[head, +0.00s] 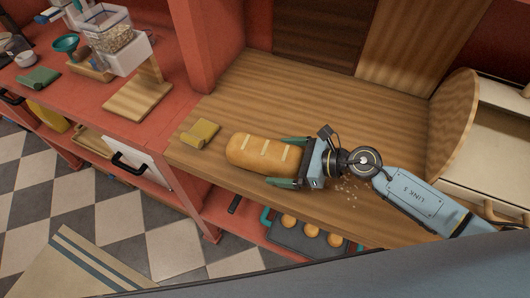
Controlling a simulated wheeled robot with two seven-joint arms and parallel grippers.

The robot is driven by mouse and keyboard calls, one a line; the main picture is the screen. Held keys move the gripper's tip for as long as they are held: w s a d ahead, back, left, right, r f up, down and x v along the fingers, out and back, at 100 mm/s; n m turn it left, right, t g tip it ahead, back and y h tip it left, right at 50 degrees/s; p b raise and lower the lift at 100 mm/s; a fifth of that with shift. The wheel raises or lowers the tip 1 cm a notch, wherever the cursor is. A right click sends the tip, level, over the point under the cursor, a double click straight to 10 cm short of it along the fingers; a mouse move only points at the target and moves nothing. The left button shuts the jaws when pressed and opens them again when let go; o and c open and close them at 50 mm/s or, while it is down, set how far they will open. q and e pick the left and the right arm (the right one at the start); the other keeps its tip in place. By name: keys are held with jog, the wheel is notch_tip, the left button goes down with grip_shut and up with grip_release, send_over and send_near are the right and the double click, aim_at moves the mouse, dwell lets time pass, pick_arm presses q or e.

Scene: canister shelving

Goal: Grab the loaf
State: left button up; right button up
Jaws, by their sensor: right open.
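The loaf (258,153) is brown with pale score marks and lies on the wooden counter (310,95). My right gripper (283,163) comes in from the right, with its green fingers open on either side of the loaf's right end. Whether the fingers touch the loaf I cannot tell. The part of the loaf nearest the gripper palm is partly hidden by the fingers. My left gripper does not show.
A folded yellow cloth (201,133) lies left of the loaf. A round wooden board (453,122) stands at the right beside a cream bread box (495,150). A dark tray (283,236) with round buns sits below the counter. The counter behind the loaf is clear.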

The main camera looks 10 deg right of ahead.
jog(key=shift+w+a+f, duration=0.1)
jog(key=shift+w+a, duration=0.05)
jog(key=shift+a, duration=0.05)
jog(key=c, duration=1.3)
